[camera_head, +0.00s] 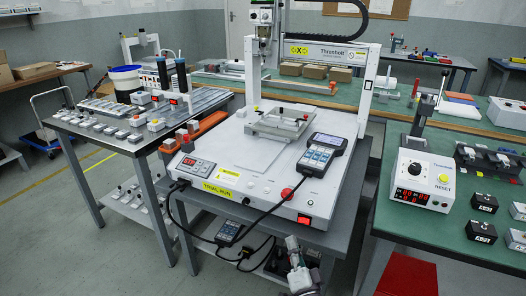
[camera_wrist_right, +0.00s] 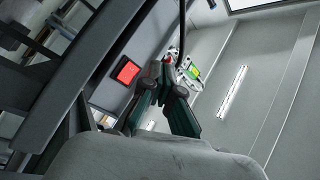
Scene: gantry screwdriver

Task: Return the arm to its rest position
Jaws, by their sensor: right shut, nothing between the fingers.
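My right gripper (camera_head: 292,243) is at the bottom centre of the head view, low in front of the gantry machine's table and clear of it. In the right wrist view its two dark green fingers (camera_wrist_right: 164,70) come together at the tips, shut with nothing between them. My left gripper is in neither view. The white gantry screwdriver machine (camera_head: 235,160) stands on the middle table, with a handheld teach pendant (camera_head: 320,153) lying on its right side.
A side table with small parts (camera_head: 100,122) stands at the left. A green-topped bench (camera_head: 400,225) with a white reset box (camera_head: 424,180) is at the right. A black cable (camera_head: 182,225) hangs in front of the machine, near a second handset (camera_head: 228,233) below it.

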